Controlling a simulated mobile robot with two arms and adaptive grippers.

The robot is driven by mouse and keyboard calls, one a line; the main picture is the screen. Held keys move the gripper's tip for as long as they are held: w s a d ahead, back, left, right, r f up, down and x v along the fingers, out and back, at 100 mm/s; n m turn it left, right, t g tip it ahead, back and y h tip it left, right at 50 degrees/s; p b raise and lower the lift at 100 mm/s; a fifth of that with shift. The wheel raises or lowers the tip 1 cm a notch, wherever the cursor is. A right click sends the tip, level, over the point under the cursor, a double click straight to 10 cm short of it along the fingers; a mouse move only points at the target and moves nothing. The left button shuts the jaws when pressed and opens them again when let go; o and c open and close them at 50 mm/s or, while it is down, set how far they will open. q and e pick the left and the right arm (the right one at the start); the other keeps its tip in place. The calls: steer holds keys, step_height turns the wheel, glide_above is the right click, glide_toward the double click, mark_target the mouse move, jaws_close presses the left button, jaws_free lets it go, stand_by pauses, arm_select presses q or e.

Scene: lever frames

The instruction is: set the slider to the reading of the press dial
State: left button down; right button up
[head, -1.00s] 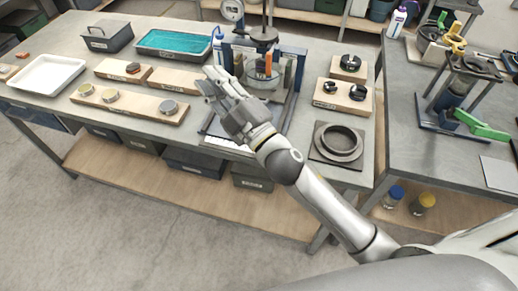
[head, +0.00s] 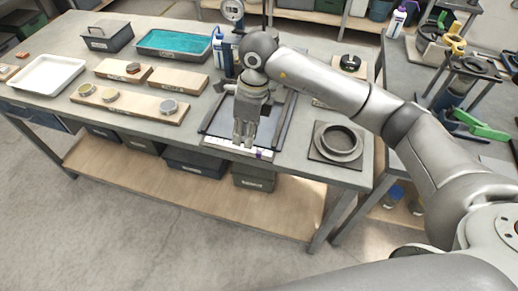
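The press dial (head: 232,10), a round white-faced gauge, stands at the top of the press at the back of the table. Its reading is too small to make out. A white scale strip (head: 222,145) runs along the front edge of the press base. A small purple piece (head: 259,154), apparently the slider, sits near the strip's right end. My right gripper (head: 243,145) points down over the strip, just left of the purple piece. Its fingers look close together, but I cannot tell whether they are shut or touching anything. My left gripper is out of view.
My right arm hides much of the press. A dark ring on a square plate (head: 316,156) lies to the right. Wooden blocks with round weights (head: 155,108), a white tray (head: 22,82) and a teal-filled tray (head: 150,53) are to the left. The table's front edge is close.

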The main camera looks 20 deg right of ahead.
mark_target(259, 152)
steer(key=shift+h, duration=0.9)
steer(key=d+f+p, duration=0.1)
steer(key=f, duration=0.2)
steer(key=d+f, duration=0.1)
steer(key=f, duration=0.2)
steer(key=w+d+f+p, duration=0.1)
steer(key=f, duration=0.3)
steer(key=shift+d+p, duration=0.35)
steer(key=shift+d, duration=0.05)
jaws_close()
